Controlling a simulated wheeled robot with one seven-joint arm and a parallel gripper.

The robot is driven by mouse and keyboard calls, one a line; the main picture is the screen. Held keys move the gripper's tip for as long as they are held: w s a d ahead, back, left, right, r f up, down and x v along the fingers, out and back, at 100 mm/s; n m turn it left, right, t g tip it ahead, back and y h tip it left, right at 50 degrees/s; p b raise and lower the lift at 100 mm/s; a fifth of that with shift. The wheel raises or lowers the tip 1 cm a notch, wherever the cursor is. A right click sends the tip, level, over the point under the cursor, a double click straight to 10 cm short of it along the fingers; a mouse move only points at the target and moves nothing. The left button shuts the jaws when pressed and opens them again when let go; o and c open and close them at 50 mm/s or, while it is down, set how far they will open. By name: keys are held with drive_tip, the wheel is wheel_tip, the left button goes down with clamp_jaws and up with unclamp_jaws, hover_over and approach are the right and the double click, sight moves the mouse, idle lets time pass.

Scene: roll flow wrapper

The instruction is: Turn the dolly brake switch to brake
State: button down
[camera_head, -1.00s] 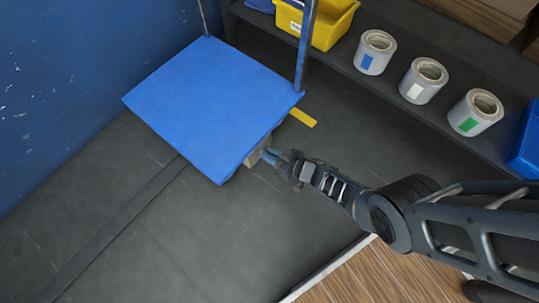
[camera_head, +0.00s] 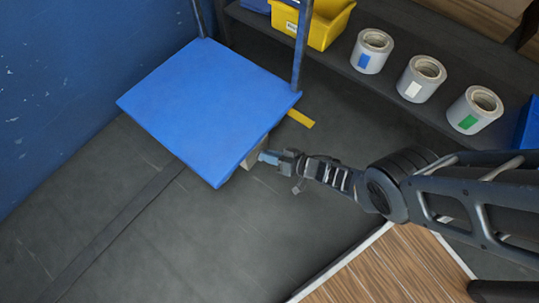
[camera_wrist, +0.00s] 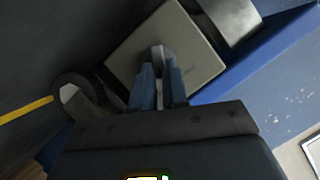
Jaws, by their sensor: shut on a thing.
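The dolly (camera_head: 212,100) has a flat blue deck and stands on the dark floor beside the blue wall. A light grey box (camera_head: 254,154) sits under the deck's right edge. In the wrist view this box (camera_wrist: 198,62) shows a square face. The dark brake switch (camera_wrist: 157,58) is at the middle of that face. My gripper (camera_wrist: 158,66) is shut on the switch, its two blue fingers either side of it. The fingers partly hide the switch. In the head view my gripper (camera_head: 268,157) reaches in from the right, beside the box.
A dark wheel (camera_wrist: 76,94) is left of the fingers in the wrist view. A shelf with several tape rolls (camera_head: 421,79) and a yellow bin (camera_head: 322,24) runs along the back. A yellow strip (camera_head: 300,118) lies on the floor. The floor in front is clear.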

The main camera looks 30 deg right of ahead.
drive_tip(key=c, duration=1.1)
unclamp_jaws()
drive_tip(key=shift+c, duration=0.2)
drive_tip(key=p+v, duration=0.4)
drive_tip(key=v, duration=0.3)
drive_tip(key=shift+s+d, duration=0.2)
drive_tip(key=shift+s, duration=0.15)
drive_tip(key=shift+a, duration=0.1)
